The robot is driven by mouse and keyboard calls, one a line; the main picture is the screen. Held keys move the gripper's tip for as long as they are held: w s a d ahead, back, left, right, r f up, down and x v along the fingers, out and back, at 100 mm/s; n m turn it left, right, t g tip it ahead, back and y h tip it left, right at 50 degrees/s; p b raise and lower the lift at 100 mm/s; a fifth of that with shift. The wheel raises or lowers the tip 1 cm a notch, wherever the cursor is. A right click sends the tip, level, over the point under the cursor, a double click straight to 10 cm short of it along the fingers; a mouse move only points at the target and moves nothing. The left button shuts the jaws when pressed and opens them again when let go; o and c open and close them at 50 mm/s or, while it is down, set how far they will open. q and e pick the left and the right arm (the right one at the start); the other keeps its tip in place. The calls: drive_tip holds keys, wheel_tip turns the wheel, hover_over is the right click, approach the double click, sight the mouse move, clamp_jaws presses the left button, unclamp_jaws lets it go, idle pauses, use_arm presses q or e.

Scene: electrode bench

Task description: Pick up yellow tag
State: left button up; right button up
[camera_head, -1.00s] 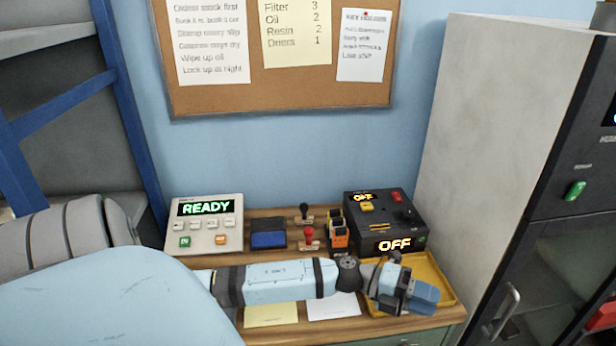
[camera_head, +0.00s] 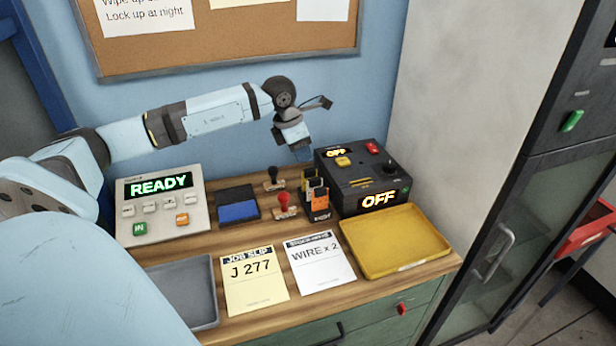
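Several small tags stand in a dark rack (camera_head: 309,205) in the middle of the bench. The front tag (camera_head: 321,197) looks orange. Behind it a yellowish edge (camera_head: 310,173) shows, but I cannot tell surely whether it is the yellow tag. My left gripper (camera_head: 301,152) hangs above and slightly behind the rack, pointing down, apart from the tags. Its blue fingertips overlap in this view, so its opening is unclear; no tag shows in it. My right gripper is not in view.
A black box reading OFF (camera_head: 365,183) stands right of the rack, and a yellow tray (camera_head: 395,262) lies before it. Left are red-handled stamp (camera_head: 285,205), ink pad (camera_head: 238,210) and READY panel (camera_head: 160,212). Slips (camera_head: 254,280) and a grey tray (camera_head: 205,312) lie in front.

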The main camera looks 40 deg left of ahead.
sight(309, 170)
use_arm(q)
drive_tip(key=x, duration=0.4)
drive_tip(key=p+x, duration=0.1)
drive_tip(key=x, duration=0.4)
drive_tip(key=shift+d, duration=0.15)
clamp_jaws()
